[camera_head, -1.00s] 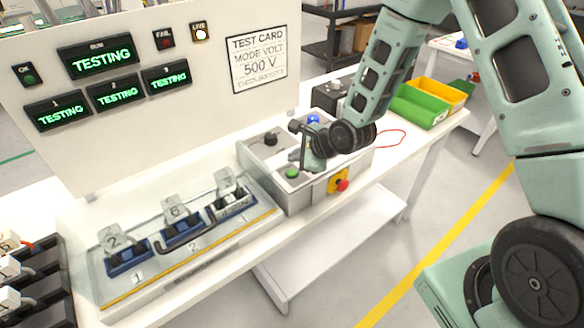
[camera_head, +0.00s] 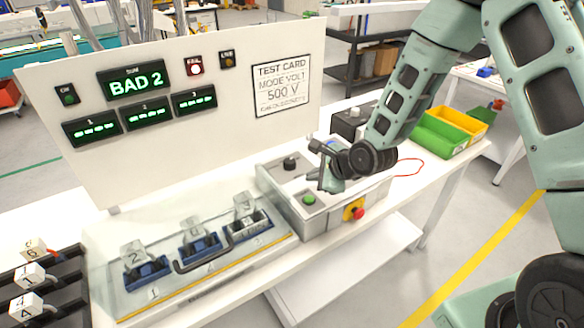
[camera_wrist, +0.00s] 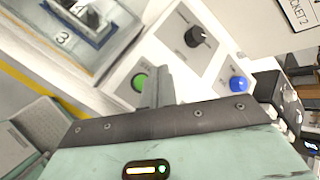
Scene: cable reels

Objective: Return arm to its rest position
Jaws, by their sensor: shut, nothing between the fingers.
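My gripper (camera_head: 328,184) is shut and empty, held just above the grey control box (camera_head: 318,222) near its green button (camera_head: 309,199). In the wrist view the shut fingers (camera_wrist: 160,92) point over the box, with the green button (camera_wrist: 139,82) left of them and the blue button (camera_wrist: 238,84) right. My arm reaches in from the upper right. I cannot tell whether the fingertips touch the box.
The test fixture (camera_head: 190,285) holds several numbered pieces in blue sockets. The display panel (camera_head: 180,150) reads "BAD 2" with its red FAIL lamp lit. A black rack (camera_head: 60,270) stands left; green (camera_head: 440,135) and yellow (camera_head: 470,120) bins stand right.

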